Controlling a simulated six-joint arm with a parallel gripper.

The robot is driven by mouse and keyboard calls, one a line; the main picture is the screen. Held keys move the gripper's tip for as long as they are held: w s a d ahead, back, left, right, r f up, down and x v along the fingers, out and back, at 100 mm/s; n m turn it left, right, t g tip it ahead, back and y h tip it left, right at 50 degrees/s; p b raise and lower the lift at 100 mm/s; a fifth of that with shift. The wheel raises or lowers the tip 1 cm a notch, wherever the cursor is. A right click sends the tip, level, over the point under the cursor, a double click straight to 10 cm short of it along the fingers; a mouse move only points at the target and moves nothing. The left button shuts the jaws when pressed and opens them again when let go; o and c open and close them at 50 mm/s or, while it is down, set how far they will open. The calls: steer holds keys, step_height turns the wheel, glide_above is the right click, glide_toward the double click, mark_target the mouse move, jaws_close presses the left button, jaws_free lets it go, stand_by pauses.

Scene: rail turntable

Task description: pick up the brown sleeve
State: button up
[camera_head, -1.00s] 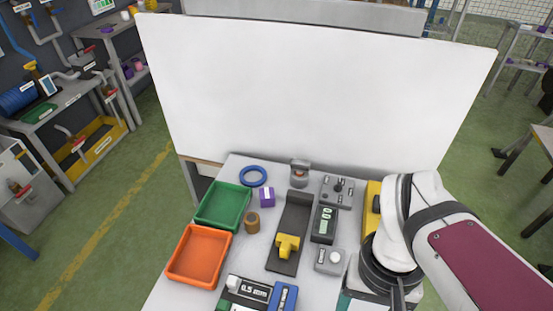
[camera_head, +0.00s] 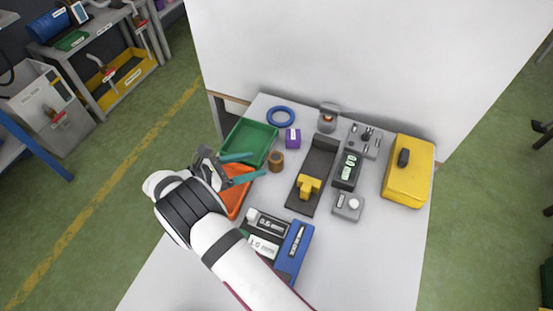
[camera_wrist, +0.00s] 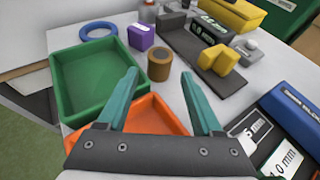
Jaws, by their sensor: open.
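The brown sleeve (camera_head: 276,161) is a short upright ring standing on the white table, just right of the green tray. It also shows in the wrist view (camera_wrist: 160,66), with a dark opening on top. My gripper (camera_head: 255,165) is open, its two teal fingers apart with nothing between them. The fingers hang over the orange tray and point towards the sleeve. In the wrist view the gripper (camera_wrist: 160,95) has the sleeve beyond its fingertips, between them in the picture and not touched.
Near the sleeve are a green tray (camera_head: 232,149), an orange tray (camera_head: 238,199) partly hidden by my gripper, a purple block (camera_head: 293,138) and a blue ring (camera_head: 281,117). A dark rail with a yellow slider (camera_head: 309,187) stands to the right. A yellow case (camera_head: 409,171) is farther right.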

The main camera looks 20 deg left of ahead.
mark_target(270, 160)
steer(key=x, duration=0.7)
steer(key=shift+r, duration=0.1)
jaws_close()
